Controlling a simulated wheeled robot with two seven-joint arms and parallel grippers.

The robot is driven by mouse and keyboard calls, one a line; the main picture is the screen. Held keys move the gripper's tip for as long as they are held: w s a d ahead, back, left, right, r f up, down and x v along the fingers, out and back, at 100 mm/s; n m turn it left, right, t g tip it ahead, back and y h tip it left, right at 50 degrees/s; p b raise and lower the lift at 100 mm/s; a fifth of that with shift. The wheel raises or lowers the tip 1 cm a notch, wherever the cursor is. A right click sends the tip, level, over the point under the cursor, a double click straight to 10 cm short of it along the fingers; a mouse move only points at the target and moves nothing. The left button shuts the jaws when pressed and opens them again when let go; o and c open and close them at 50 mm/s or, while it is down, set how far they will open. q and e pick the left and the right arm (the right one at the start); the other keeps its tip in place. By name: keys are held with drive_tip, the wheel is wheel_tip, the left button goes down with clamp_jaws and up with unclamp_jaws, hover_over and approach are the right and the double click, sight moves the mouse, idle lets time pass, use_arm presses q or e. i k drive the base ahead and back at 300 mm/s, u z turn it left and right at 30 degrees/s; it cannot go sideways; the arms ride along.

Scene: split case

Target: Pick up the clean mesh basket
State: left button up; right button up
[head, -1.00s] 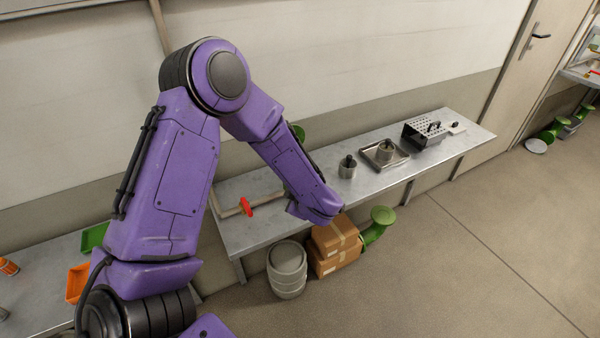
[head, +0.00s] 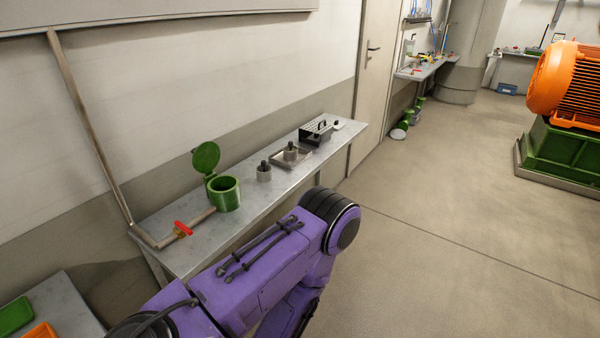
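A dark box with a perforated light-grey top or side and a black handle (head: 313,134) sits towards the far end of the long metal bench. It is the only basket-like thing in view, but it is small here and I cannot tell for sure that it is the mesh basket, or whether it is clean. One purple arm of mine crosses the lower middle, its elbow in front of the bench and its forearm bending down out of the picture. Neither gripper shows.
On the metal bench (head: 240,222) stand a green pot (head: 224,194) with its lid open, a red-handled valve (head: 183,229), a small metal cylinder (head: 264,173) and a shallow tray (head: 282,163) bearing another cylinder. An orange motor (head: 567,85) stands right. Open floor lies between.

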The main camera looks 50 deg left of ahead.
sight(264, 171)
drive_tip(key=u, duration=0.2)
drive_tip(key=i, duration=1.1)
drive_tip(key=u, duration=1)
drive_tip(key=i, duration=1)
drive_tip(key=u, duration=1.3)
drive_tip(key=i, duration=0.35)
drive_tip(key=u, duration=1.6)
drive_tip(key=k, duration=1.9)
drive_tip(key=z, duration=1.2)
drive_tip(key=i, duration=0.85)
